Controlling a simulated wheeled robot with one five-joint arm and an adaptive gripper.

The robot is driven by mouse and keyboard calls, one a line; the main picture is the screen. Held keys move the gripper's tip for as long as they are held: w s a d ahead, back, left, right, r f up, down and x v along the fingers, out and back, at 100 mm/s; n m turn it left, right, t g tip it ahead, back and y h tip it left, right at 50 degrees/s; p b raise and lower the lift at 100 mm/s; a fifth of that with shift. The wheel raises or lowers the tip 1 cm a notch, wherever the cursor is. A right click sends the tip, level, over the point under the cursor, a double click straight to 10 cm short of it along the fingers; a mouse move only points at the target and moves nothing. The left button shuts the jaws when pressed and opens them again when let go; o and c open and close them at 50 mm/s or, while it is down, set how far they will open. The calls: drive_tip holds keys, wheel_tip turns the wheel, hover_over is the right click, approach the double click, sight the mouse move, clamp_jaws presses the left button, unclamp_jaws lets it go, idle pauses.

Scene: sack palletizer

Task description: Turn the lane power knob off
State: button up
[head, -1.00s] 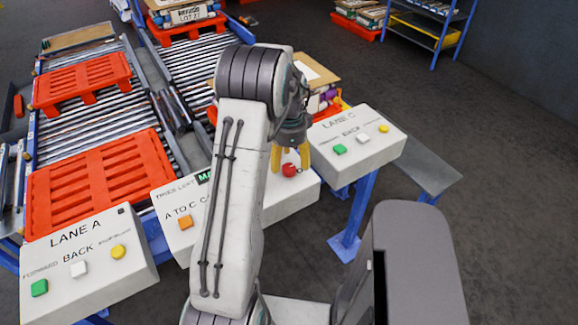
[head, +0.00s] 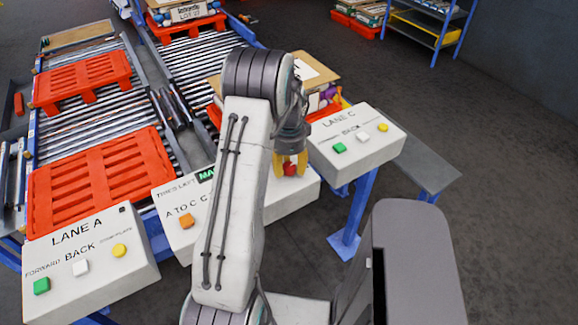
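A red knob (head: 290,169) stands on the top of the middle white control box (head: 303,186), near its right end. My gripper (head: 290,167) points down over it, with one yellow finger on each side of the knob. The fingers are spread by about the knob's width. I cannot tell whether they touch it. The knob's lettering and turn position are hidden or too small to read. My arm covers the middle of this box.
The Lane C box (head: 368,152) stands close on the right, with green, white and yellow buttons. The Lane A box (head: 88,275) is at the front left. An orange button (head: 187,221) is on the middle box. Red pallets (head: 95,180) lie on the roller conveyors.

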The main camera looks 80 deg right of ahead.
drive_tip(key=c, duration=0.7)
drive_tip(key=n+b, duration=0.2)
drive_tip(key=n, duration=0.1)
drive_tip(key=shift+f+n, duration=0.2)
drive_tip(key=shift+n, duration=0.1)
drive_tip(key=n+b, duration=0.2)
drive_tip(key=n, duration=0.3)
drive_tip(key=n+b, duration=0.1)
drive_tip(key=n, duration=0.4)
drive_tip(key=shift+a+n+b, duration=0.1)
drive_tip(key=shift+n+b, duration=0.5)
drive_tip(key=shift+n, duration=1.5)
drive_tip(key=shift+r, duration=0.1)
